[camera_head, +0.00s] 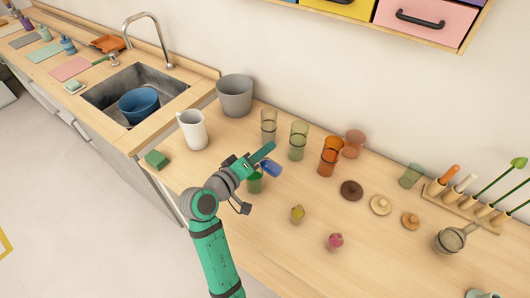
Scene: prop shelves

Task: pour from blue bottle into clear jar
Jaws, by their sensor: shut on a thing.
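My gripper (265,160) is at the end of my green and grey arm, over the left part of the wooden counter. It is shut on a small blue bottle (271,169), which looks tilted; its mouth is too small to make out. A green glass-like container (255,185) stands just below and left of the bottle, partly hidden by my gripper. Behind stand a clear greyish jar (268,126), a pale green one (298,141) and an orange one (329,157). The blue bottle is apart from the clear jar, in front of it. I cannot tell any liquid.
Several lids, including a brown one (351,190), lie right. A yellow item (297,213) and a pink item (336,241) stand in front. The front counter is mostly clear.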

